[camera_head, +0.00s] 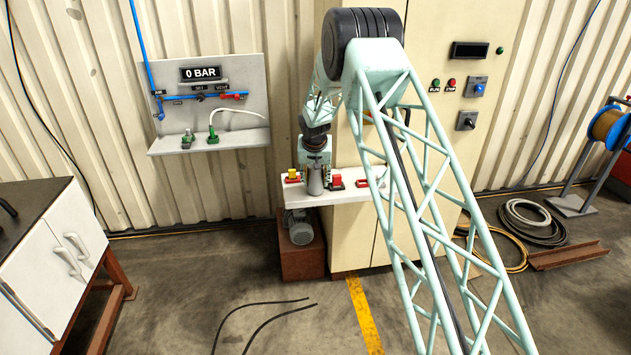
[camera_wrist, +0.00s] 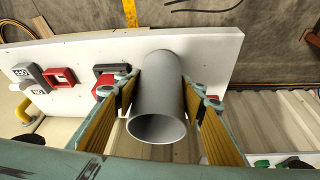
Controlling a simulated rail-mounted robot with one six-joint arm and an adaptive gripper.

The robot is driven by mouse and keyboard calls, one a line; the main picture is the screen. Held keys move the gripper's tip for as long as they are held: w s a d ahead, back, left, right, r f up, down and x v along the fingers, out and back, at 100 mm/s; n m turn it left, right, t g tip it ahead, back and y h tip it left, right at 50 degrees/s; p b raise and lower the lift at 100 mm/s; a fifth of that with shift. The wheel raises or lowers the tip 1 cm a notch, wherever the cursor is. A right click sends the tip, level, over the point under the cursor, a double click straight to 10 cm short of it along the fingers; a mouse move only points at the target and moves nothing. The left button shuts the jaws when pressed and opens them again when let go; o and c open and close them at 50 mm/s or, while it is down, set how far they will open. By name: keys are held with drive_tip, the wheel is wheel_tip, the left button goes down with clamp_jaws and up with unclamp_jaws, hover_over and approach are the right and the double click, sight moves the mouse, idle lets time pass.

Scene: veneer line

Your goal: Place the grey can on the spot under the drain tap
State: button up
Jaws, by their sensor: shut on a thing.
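The grey can (camera_head: 315,182) is an open-topped cylinder, upright in the head view at the white shelf. In the wrist view the grey can (camera_wrist: 158,95) shows its open rim toward the camera. My gripper (camera_head: 315,172) is shut on it; the two yellow-padded fingers of my gripper (camera_wrist: 165,112) press its sides. I cannot tell whether its base touches the shelf. On the wall panel to the left are two green-handled taps (camera_head: 212,136); which one is the drain tap, and the spot under it, I cannot make out.
The white shelf (camera_head: 298,207) also bears red and grey fittings (camera_head: 337,183) close beside the can. A motor (camera_head: 300,227) stands below. The wall panel's ledge (camera_head: 230,140), with a pale hose, is left of the arm. A tall cream cabinet (camera_head: 425,110) stands behind.

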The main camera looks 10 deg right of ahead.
drive_tip(key=shift+f, duration=0.2)
drive_tip(key=o, duration=0.9)
drive_tip(key=shift+r, duration=0.2)
drive_tip(key=shift+r, duration=0.2)
drive_tip(key=shift+b+v, duration=0.3)
drive_tip(key=shift+v, duration=5.45)
drive_tip(key=shift+s, duration=0.1)
